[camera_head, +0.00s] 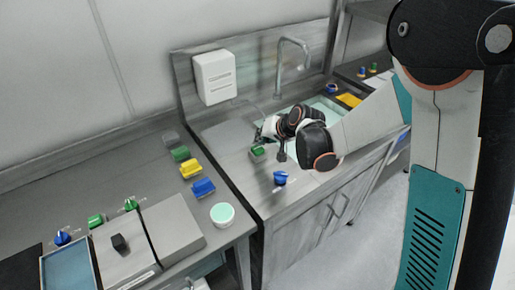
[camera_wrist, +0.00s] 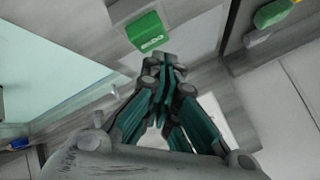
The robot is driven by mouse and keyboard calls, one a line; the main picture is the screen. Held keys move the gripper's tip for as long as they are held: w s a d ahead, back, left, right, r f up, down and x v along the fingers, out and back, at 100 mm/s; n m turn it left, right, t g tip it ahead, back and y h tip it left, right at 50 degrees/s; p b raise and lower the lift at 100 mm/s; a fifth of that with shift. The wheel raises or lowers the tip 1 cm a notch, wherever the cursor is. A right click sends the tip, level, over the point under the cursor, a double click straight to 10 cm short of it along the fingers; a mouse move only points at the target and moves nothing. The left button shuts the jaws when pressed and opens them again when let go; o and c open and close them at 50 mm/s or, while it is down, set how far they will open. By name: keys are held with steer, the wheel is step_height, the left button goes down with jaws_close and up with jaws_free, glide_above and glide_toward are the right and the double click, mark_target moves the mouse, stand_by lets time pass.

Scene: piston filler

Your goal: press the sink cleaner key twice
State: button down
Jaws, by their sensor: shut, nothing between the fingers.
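A green key (camera_head: 257,153) sits on the sink counter (camera_head: 235,160), left of the basin. It also shows in the wrist view (camera_wrist: 145,30), with small pale lettering that I cannot read. I cannot confirm from its label that it is the sink cleaner key. My gripper (camera_head: 262,136) is shut and empty, close to the green key. In the wrist view the closed fingertips (camera_wrist: 166,62) are just below the key in the picture. A gap seems to remain, but I cannot tell their height above it. A blue knob (camera_head: 280,177) is nearer the counter's front edge.
The sink basin (camera_head: 328,106) and curved faucet (camera_head: 293,62) are behind my arm. A white dispenser (camera_head: 214,77) hangs on the backsplash. On the left counter are green, yellow (camera_head: 190,169) and blue (camera_head: 203,188) blocks and a round pale-green container (camera_head: 222,215).

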mark_target(260, 147)
steer(key=shift+f+b, duration=0.3)
steer(key=shift+f, duration=0.05)
steer(key=shift+f+b, duration=0.7)
steer(key=shift+f, duration=0.15)
stand_by(0.9)
steer(key=shift+r, duration=0.2)
steer(key=shift+r+p, duration=0.85)
steer(key=shift+r, duration=0.25)
steer(key=shift+r+p, duration=1.65)
steer(key=shift+r, duration=0.85)
